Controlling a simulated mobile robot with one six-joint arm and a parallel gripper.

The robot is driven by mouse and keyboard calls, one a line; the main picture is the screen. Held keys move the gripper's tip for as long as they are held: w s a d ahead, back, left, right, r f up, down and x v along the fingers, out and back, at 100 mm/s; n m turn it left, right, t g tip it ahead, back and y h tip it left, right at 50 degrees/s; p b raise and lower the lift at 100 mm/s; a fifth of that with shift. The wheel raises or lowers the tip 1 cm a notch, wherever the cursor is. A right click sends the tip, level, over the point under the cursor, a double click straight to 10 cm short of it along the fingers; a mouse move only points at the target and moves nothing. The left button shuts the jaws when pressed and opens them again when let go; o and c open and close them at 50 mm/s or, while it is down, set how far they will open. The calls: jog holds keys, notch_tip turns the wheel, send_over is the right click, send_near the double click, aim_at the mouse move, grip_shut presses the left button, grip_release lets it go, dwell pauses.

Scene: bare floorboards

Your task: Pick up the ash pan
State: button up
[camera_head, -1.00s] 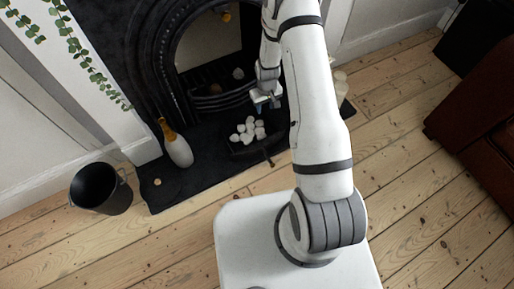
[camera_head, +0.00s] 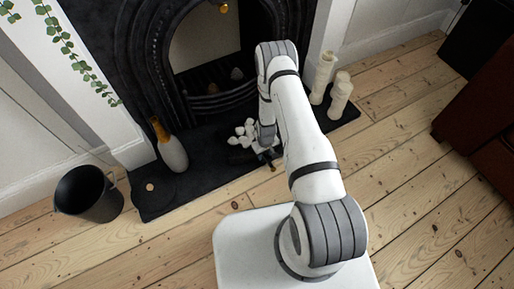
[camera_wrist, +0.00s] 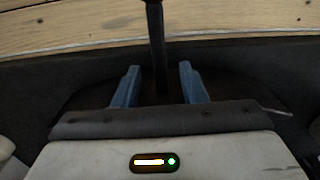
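The ash pan is dark and holds several white lumps (camera_head: 245,130) on the black hearth in the head view. Its dark handle (camera_wrist: 155,30) runs up the middle of the wrist view, out over the hearth edge. My gripper (camera_wrist: 159,70) points down with its two blue fingers apart, one on each side of the handle. Gaps show between the fingers and the handle. In the head view my arm hides the gripper and much of the pan.
A bottle-shaped vase (camera_head: 171,148) stands at the hearth's left, with a black bucket (camera_head: 90,194) on the floor beyond. Cream candles (camera_head: 339,97) stand at the hearth's right. The fireplace (camera_head: 160,60) rises behind. The floorboards (camera_head: 420,150) at right are clear.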

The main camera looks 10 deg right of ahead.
notch_tip(320, 180, down, 3)
jog(key=shift+r+b, duration=0.1)
jog(key=shift+b, duration=0.25)
grip_shut()
dwell(0.3)
